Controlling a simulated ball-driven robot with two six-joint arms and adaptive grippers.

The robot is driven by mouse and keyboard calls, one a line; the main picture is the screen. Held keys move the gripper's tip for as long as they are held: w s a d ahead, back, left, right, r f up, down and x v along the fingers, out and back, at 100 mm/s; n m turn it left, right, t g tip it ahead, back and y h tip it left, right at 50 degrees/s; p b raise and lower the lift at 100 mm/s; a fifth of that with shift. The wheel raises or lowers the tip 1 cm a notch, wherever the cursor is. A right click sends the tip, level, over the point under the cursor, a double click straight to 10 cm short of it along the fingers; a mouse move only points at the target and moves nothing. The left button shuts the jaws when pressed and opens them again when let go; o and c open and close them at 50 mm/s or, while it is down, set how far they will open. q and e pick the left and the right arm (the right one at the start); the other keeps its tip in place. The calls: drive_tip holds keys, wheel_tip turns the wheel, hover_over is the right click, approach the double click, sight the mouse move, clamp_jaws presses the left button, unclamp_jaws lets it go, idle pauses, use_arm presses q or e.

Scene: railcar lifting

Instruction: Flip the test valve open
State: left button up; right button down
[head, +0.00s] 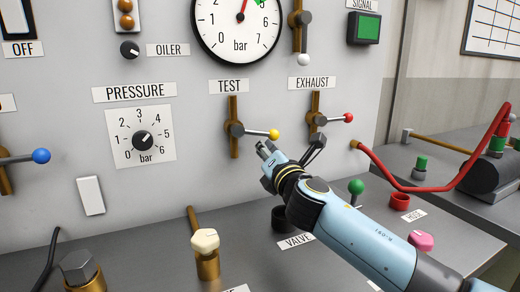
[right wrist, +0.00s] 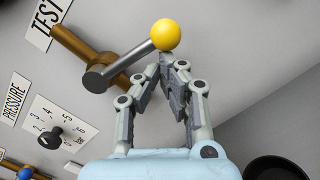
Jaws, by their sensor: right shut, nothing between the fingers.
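The test valve is on the grey panel under the TEST label (head: 229,86). Its grey lever (head: 255,132) points right, across the upright brass pipe (head: 233,110), and ends in a yellow ball (head: 274,134). My right gripper (head: 265,149) is just below the ball, shut and empty. In the right wrist view the closed fingertips (right wrist: 172,60) lie just beside the yellow ball (right wrist: 166,35); I cannot tell whether they touch it. The lever (right wrist: 125,62) and its hub (right wrist: 96,79) show clearly there. My left gripper is not in view.
The exhaust valve with a red ball (head: 348,118) is close to the right of the test valve. The pressure knob (head: 142,141) is to the left, and a gauge (head: 239,22) is above. A green-topped lever (head: 356,187) and a cream knob (head: 205,241) rise from the desk below.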

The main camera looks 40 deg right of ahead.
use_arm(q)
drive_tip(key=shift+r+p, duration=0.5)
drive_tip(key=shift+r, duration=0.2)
use_arm(e)
drive_tip(key=shift+s+d+r+n, duration=0.1)
drive_tip(key=shift+d+r+n, duration=0.1)
drive_tip(key=shift+r+n, duration=0.3)
drive_tip(key=shift+d+r+n, duration=0.15)
drive_tip(key=shift+n, duration=0.55)
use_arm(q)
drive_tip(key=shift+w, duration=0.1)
